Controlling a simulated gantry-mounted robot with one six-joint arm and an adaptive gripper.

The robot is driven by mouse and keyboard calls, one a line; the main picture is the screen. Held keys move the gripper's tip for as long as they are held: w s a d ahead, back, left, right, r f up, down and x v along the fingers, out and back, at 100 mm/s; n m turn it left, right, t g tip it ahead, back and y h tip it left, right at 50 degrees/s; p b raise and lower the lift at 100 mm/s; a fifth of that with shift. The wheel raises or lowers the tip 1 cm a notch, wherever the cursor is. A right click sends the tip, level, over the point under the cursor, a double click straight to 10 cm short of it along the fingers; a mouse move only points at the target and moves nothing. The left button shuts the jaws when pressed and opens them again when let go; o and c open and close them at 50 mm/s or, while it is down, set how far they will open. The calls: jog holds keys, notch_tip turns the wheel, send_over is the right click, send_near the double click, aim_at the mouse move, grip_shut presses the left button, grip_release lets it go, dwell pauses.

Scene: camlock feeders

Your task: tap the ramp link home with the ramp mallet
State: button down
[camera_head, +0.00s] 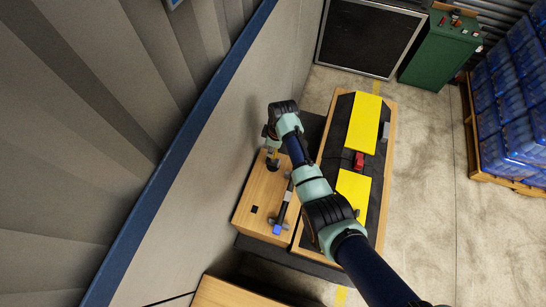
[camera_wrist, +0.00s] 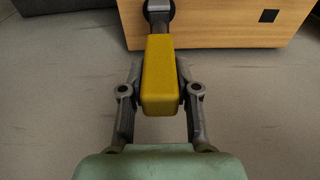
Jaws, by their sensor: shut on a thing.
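My gripper (camera_wrist: 160,100) is shut on the yellow handle (camera_wrist: 160,78) of a tool with a grey, rounded end (camera_wrist: 158,10), which may be the ramp mallet. In the head view my gripper (camera_head: 273,150) is above the far end of a wooden box, and the tool's dark lower end (camera_head: 272,164) is at or just over its top; I cannot tell if they touch. A red block (camera_head: 359,161), possibly the ramp link, sits between two yellow panels (camera_head: 363,123) on a black ramp (camera_head: 338,115), to the right of my gripper and apart from it.
The wooden box (camera_head: 247,207) has a square dark hole (camera_head: 254,209) and bears a dark tool with a blue end (camera_head: 277,229). My arm crosses over the ramp. A wall stands close on the left.

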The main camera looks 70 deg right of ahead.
jog(key=shift+r+p, duration=0.85)
jog(key=shift+r, duration=0.55)
